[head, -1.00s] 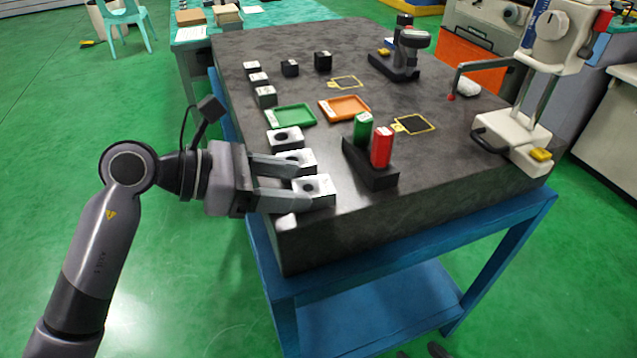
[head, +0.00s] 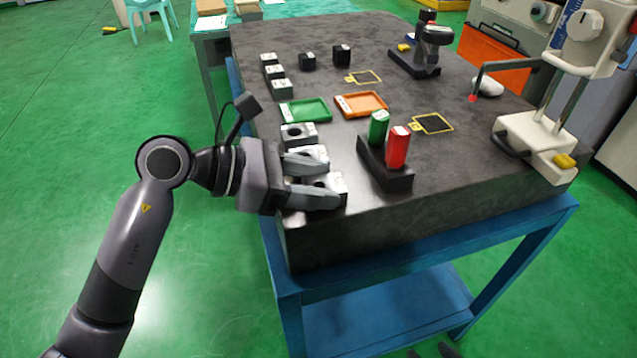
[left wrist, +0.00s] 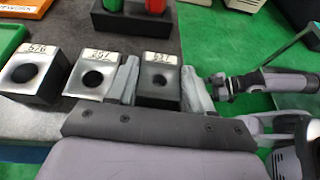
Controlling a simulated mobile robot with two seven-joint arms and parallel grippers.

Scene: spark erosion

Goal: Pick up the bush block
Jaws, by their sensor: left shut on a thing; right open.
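Three metal blocks with round bores stand in a row at the table's left front edge; any of them could be the bush block. My left gripper (head: 318,178) is shut on the nearest bored block (head: 338,183), one finger on each side. In the left wrist view this block (left wrist: 159,92), with a white number label, sits between the fingers, seemingly at table height. The middle bored block (left wrist: 93,78) is close beside one finger; the far one (left wrist: 38,75) also shows in the head view (head: 298,135).
The dark stone table (head: 400,215) carries a black holder (head: 385,173) with a green and a red cylinder right of the blocks. Green (head: 306,109) and orange (head: 361,104) trays lie behind, with several small blocks. A measuring stand (head: 535,140) is at right.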

